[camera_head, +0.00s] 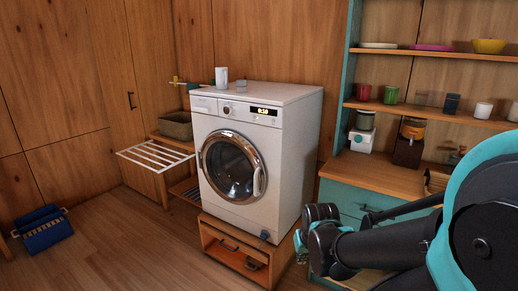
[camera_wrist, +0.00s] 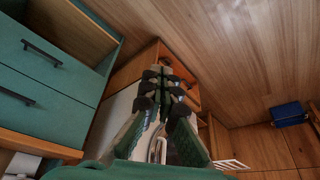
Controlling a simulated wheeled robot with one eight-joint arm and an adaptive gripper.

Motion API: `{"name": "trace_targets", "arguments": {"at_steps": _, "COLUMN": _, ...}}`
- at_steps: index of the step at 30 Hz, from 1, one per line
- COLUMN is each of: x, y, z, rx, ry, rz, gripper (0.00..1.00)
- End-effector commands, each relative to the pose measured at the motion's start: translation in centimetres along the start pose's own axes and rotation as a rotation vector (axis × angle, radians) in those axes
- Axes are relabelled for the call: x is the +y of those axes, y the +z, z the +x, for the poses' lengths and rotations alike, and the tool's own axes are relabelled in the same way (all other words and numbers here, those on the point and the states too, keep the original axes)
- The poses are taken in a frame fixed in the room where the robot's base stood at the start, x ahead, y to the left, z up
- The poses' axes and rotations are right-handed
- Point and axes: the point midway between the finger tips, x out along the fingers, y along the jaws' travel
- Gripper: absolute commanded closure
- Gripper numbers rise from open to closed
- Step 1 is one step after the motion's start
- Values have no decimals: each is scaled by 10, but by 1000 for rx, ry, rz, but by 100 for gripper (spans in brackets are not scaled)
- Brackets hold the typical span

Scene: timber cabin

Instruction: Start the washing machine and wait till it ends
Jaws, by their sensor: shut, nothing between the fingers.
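The white washing machine (camera_head: 292,128) stands on a wooden plinth in the middle of the head view. Its round glass door (camera_head: 230,167) looks shut, with a handle on the right side. A lit display (camera_head: 263,111) at the top of the front shows small digits, hard to read. A round dial (camera_head: 227,108) is left of it. My gripper (camera_head: 318,217) is in front and to the right of the machine, near the plinth's right corner, apart from the controls. In the wrist view my gripper (camera_wrist: 166,82) has its fingers together with nothing between them.
A teal shelf unit (camera_head: 344,196) with cups and bowls stands at the right. A white drying rack (camera_head: 155,156) and a basket (camera_head: 176,125) are left of the machine. A white cup (camera_head: 221,77) stands on top. A blue crate (camera_head: 45,232) lies on the floor.

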Motion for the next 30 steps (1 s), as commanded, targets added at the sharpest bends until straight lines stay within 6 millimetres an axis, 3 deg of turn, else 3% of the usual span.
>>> {"name": "trace_targets", "arguments": {"at_steps": 5, "x": -2, "y": -14, "z": 0, "rx": 32, "ry": -7, "rz": 16, "gripper": 100}}
{"name": "trace_targets", "arguments": {"at_steps": 8, "x": -7, "y": -41, "z": -1, "rx": 93, "ry": -21, "rz": 45, "gripper": 100}}
{"name": "trace_targets", "arguments": {"at_steps": 20, "x": -41, "y": -213, "z": -20, "rx": 489, "ry": -169, "rz": 267, "gripper": 100}}
{"name": "trace_targets", "arguments": {"at_steps": 30, "x": -75, "y": -357, "z": -59, "rx": 844, "ry": -405, "rz": 495, "gripper": 100}}
